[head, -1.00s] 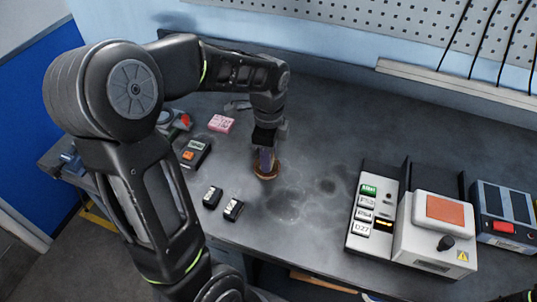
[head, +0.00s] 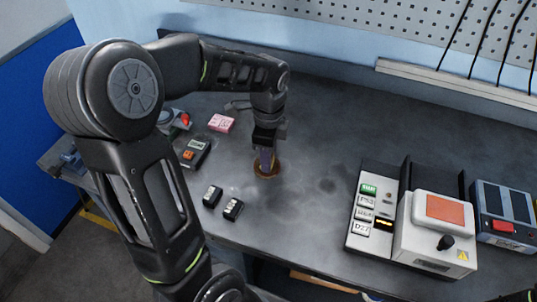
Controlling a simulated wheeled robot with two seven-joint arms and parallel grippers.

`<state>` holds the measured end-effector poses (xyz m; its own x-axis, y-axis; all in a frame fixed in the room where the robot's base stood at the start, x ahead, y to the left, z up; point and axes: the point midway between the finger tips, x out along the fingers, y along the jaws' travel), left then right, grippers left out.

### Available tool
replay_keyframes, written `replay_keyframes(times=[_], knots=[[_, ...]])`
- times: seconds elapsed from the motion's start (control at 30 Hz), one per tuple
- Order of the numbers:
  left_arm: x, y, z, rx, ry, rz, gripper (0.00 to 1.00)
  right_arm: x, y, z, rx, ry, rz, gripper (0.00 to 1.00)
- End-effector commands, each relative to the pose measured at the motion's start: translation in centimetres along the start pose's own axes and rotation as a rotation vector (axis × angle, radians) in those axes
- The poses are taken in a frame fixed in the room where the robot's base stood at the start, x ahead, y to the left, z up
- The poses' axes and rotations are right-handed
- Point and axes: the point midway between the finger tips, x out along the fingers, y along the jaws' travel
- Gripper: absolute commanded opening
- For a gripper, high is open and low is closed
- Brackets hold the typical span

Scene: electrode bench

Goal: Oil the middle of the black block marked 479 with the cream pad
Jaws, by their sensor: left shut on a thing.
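Two small black blocks with pale marks lie on the bench left of centre. One block (head: 212,195) is farther left, the other (head: 233,208) is nearer and to the right. Their marks are too small to read, so I cannot tell which is 479. My left gripper (head: 266,157) points down over a small round amber dish (head: 267,175), right of and beyond the blocks. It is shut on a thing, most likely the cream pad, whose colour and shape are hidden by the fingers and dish. My right gripper is not in view.
A pink box (head: 221,123) and a dark device with an orange button (head: 194,153) stand beyond the blocks. A panel with labelled plates (head: 361,219) and a white machine (head: 436,233) stand at right. The bench's middle (head: 310,160) is mostly clear.

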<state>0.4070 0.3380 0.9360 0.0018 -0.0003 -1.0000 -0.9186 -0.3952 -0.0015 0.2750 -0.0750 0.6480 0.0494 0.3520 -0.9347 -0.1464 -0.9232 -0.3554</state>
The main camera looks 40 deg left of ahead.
Motion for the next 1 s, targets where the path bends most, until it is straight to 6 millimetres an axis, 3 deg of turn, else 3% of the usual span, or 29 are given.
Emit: replay_keyframes(times=[0.43, 1.0], knots=[[-0.2, 0.2, 0.0, 0.0, -0.001, 0.006, 0.05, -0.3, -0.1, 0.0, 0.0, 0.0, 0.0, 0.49], [-5.3, 0.0, 0.0, 0.0, 0.0, 0.002, 0.05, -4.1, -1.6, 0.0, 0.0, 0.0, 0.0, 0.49]])
